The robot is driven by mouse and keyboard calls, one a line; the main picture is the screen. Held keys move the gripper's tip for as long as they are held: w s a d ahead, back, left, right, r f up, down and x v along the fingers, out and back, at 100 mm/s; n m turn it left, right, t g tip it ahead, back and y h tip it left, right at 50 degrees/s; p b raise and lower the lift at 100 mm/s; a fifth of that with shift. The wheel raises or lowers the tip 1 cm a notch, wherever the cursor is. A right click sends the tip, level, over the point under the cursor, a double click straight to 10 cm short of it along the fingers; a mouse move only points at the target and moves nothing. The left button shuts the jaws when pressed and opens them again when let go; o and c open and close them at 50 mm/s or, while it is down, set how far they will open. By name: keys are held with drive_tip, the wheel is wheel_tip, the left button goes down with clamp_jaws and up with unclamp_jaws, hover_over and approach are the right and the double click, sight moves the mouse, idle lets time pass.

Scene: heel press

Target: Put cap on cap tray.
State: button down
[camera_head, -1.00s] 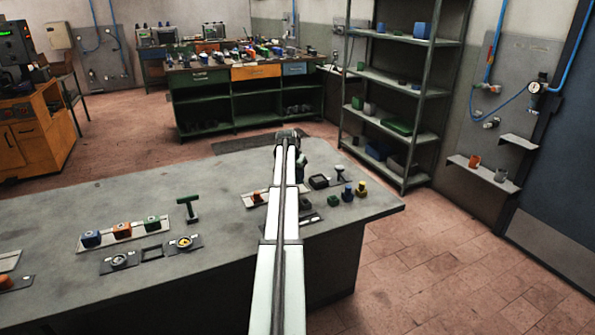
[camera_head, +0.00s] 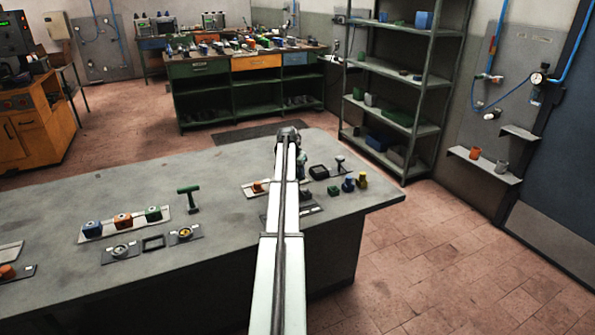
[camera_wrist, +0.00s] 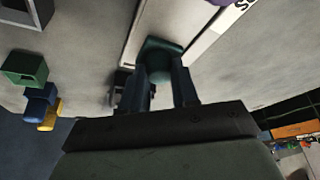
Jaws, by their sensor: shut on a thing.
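My gripper (camera_wrist: 161,73) is shut on a dark green-teal cap (camera_wrist: 162,50), seen between the fingertips in the wrist view. The held cap is over or beside a pale tray (camera_wrist: 215,32) with dark lettering at its edge; I cannot tell whether they touch. In the head view my arm hides most of the gripper and the cap. A pale tray (camera_head: 249,193) with an orange piece (camera_head: 258,187) shows just left of my arm. Another pale tray (camera_head: 110,233) at left holds blue, orange and green pieces. No readable label tells which is the cap tray.
A green T-shaped stand (camera_head: 189,199) stands left of my arm. Green (camera_head: 333,190), blue (camera_head: 348,184) and yellow (camera_head: 361,180) pieces stand to the right, near the bench edge. Bare benchtop lies between the groups.

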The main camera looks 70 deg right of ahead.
drive_tip(key=shift+f, duration=0.3)
idle(0.4)
drive_tip(key=c, duration=0.8)
unclamp_jaws()
drive_tip(key=v, duration=1.3)
drive_tip(key=shift+r, duration=0.45)
drive_tip(key=shift+a, duration=0.1)
